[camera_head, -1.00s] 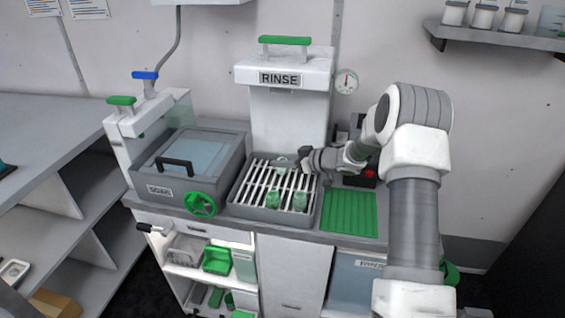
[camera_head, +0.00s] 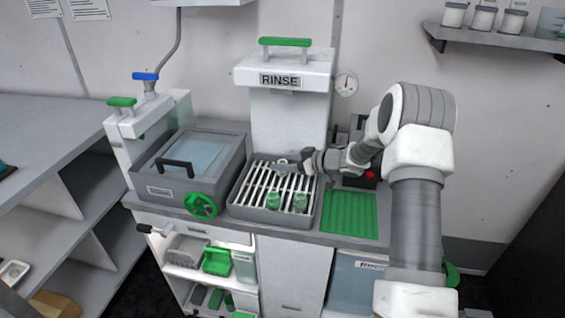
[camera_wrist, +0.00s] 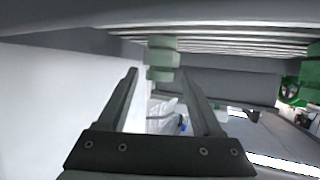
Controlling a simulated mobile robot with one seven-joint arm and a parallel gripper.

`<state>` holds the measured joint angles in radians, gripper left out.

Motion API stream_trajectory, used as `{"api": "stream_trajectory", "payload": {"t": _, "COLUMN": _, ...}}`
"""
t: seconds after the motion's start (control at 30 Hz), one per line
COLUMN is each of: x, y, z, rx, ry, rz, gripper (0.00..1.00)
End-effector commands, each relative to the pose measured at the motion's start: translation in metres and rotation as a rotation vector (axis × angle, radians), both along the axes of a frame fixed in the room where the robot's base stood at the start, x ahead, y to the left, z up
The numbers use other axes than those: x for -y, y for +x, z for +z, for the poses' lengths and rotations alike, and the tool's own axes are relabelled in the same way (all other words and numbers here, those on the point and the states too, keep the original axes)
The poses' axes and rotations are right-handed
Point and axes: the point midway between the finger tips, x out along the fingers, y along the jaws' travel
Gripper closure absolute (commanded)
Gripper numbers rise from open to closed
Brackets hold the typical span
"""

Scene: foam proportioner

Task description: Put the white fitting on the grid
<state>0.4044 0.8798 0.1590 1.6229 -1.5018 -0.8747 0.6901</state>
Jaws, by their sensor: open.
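A slatted grid (camera_head: 245,195) in a grey tray lies below the RINSE unit. A small pale green fitting (camera_head: 283,162) stands at the back of the grid. It looks pale green in the wrist view (camera_wrist: 162,58), where the picture is upside down and the slats lie along the top. My gripper (camera_head: 284,168) is low over the back of the grid. In the wrist view my gripper (camera_wrist: 160,72) is open, with the fitting in line with the gap between the fingertips. Whether the fingers touch it I cannot tell. No clearly white fitting shows.
Two green fittings, a left one (camera_head: 272,201) and a right one (camera_head: 300,202), stand at the front of the grid. The SOAK basin (camera_head: 190,160) is left of the grid. A bare green ribbed mat (camera_head: 349,214) lies to the right. The RINSE unit (camera_head: 288,110) rises behind.

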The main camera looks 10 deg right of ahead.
Motion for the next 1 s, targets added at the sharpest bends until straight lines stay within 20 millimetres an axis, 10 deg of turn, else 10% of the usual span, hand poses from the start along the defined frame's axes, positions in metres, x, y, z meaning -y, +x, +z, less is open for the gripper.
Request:
{"api": "stream_trajectory", "payload": {"t": 0.7, "x": 0.073, "y": -0.069, "z": 0.050, "rx": 0.011, "ry": -0.019, "rz": -0.022, "gripper": 0.33}}
{"api": "stream_trajectory", "payload": {"t": 1.0, "x": 0.087, "y": -0.051, "z": 0.135, "rx": 0.096, "ry": -0.234, "rz": -0.300, "gripper": 0.33}}
